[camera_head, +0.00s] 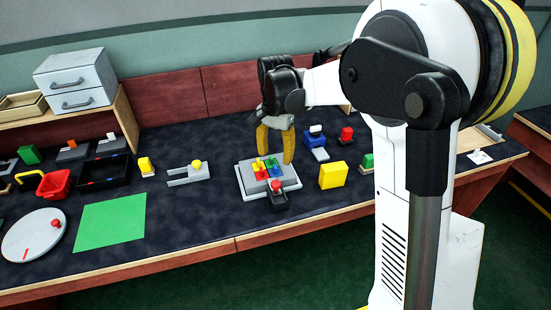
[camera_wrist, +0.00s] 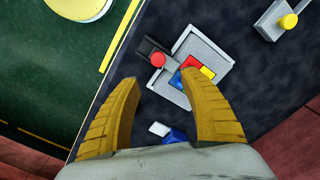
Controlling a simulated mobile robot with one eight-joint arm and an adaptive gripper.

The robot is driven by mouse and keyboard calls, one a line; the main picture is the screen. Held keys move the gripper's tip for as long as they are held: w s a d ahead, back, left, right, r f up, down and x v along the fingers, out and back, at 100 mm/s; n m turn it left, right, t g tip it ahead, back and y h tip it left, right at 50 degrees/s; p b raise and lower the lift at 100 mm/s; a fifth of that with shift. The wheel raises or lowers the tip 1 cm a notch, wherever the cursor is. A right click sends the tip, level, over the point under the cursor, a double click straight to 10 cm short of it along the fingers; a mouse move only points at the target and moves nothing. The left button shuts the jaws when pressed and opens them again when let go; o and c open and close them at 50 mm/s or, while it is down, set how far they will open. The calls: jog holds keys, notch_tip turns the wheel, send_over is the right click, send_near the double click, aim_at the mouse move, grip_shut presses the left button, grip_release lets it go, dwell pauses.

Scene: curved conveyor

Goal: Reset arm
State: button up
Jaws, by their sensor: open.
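My gripper (camera_head: 276,143) has yellow fingers and is open, hanging above a grey fixture (camera_head: 243,184) on the dark table. The fixture carries small red, yellow, blue and green blocks (camera_head: 265,168), with a dark piece bearing a red knob (camera_head: 276,186) at its front. In the wrist view the open fingers (camera_wrist: 160,112) are spread wide with nothing held between them. The fixture (camera_wrist: 221,52) shows beyond the fingertips there, and its red knob (camera_wrist: 158,59) shows to its left. My white arm covers the right part of the head view.
A yellow block (camera_head: 333,175) stands close on the right. A grey drawer unit (camera_head: 76,80) stands at the back left.

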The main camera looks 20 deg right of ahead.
dwell(0.3)
jog(key=s+r+n+t, duration=0.3)
jog(key=s+n, duration=0.1)
jog(key=s, duration=0.8)
jog(key=s+r+n+t, duration=0.4)
jog(key=s+n, duration=0.1)
jog(key=s, duration=0.6)
jog(key=shift+s+r, duration=0.3)
jog(key=shift+s, duration=0.05)
